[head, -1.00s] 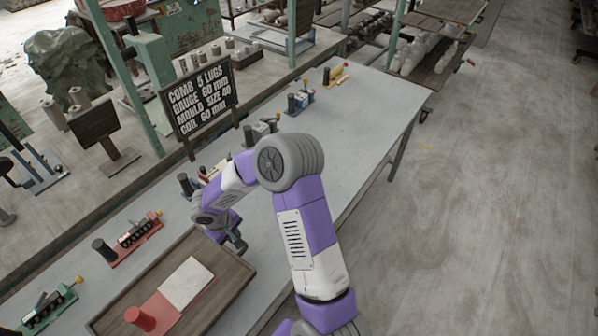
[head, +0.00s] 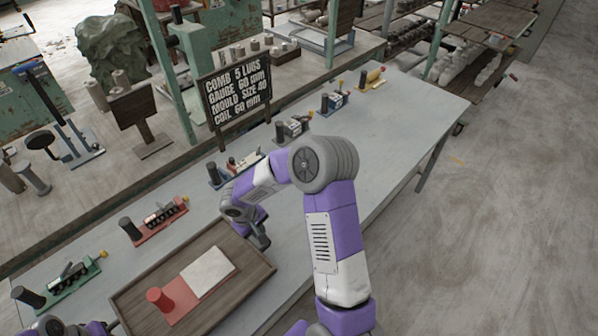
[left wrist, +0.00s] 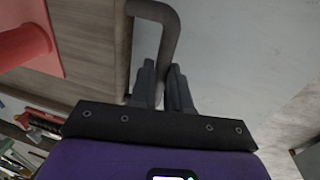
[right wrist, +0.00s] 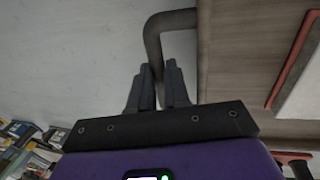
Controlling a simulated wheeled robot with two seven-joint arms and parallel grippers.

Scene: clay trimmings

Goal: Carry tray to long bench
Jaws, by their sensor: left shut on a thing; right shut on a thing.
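The tray (head: 247,275) is a brown wooden rectangle at the lower left of the head view, over or on the grey long bench (head: 400,117); I cannot tell whether it touches the top. It carries a red board with a red cylinder (head: 160,300) and a pale slab (head: 208,272). My right gripper (head: 264,243) is at the tray's right end, shut on a dark bent handle, seen in the right wrist view (right wrist: 154,42). My left gripper (left wrist: 164,85) is shut on the other handle (left wrist: 168,40); in the head view only part of that arm shows.
A red-based tool (head: 155,222), a green-based tool (head: 60,281) and several others line the bench's far edge. A black lettered sign (head: 236,92) stands behind them. The bench's right side is clear, with open floor (head: 510,220) beyond.

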